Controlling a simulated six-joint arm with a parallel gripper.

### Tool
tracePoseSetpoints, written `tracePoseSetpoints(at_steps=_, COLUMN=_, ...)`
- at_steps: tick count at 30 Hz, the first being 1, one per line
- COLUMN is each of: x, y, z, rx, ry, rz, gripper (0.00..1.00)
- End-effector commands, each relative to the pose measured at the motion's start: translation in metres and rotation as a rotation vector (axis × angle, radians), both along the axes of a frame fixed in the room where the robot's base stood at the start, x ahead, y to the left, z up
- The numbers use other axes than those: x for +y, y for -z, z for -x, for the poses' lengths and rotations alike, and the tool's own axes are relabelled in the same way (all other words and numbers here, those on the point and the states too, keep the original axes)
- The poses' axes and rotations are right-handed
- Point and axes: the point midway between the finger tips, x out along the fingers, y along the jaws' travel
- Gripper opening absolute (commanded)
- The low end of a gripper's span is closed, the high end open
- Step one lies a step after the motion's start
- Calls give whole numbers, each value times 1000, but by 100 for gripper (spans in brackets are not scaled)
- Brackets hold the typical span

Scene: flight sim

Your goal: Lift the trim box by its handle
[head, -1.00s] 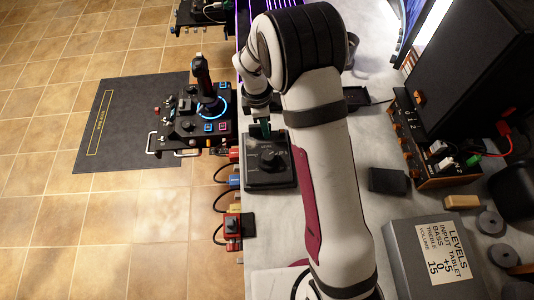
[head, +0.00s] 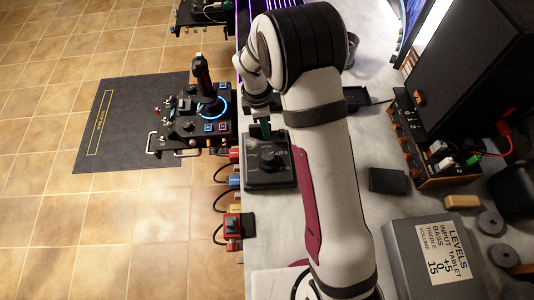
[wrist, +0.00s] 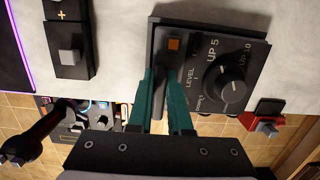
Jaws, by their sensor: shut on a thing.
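The trim box (head: 282,180) is a dark, flat box with a round black knob, near the left edge of the pale worktop in the head view. In the wrist view, the trim box (wrist: 250,60) shows its knob, an orange square and the printed words "LEVEL" and "UP 5". My gripper (head: 263,127) is at the box's far end in the head view. Its teal fingers show in the wrist view (wrist: 165,98), closed at the box's edge on the handle. I cannot tell any gap beneath the box.
Coloured plugs (head: 234,180) with cables line the worktop's left edge. A joystick panel (head: 180,140) stands left, beyond the edge. A small dark block (head: 388,180) and a grey levels box (head: 420,255) lie to the right.

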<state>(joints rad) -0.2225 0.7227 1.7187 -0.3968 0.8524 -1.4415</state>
Motion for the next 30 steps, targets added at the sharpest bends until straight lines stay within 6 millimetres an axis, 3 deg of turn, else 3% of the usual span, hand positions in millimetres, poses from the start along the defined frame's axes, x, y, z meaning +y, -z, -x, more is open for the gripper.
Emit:
tracePoseSetpoints(at_steps=12, x=0, y=-3, z=0, rx=-1, ry=0, rz=0, gripper=0)
tracePoseSetpoints(at_steps=20, x=0, y=-42, z=-1, rx=-5, ry=0, rz=1, gripper=0)
tracePoseSetpoints(at_steps=30, x=-75, y=-89, z=29, rx=-2, ry=6, rz=2, gripper=0)
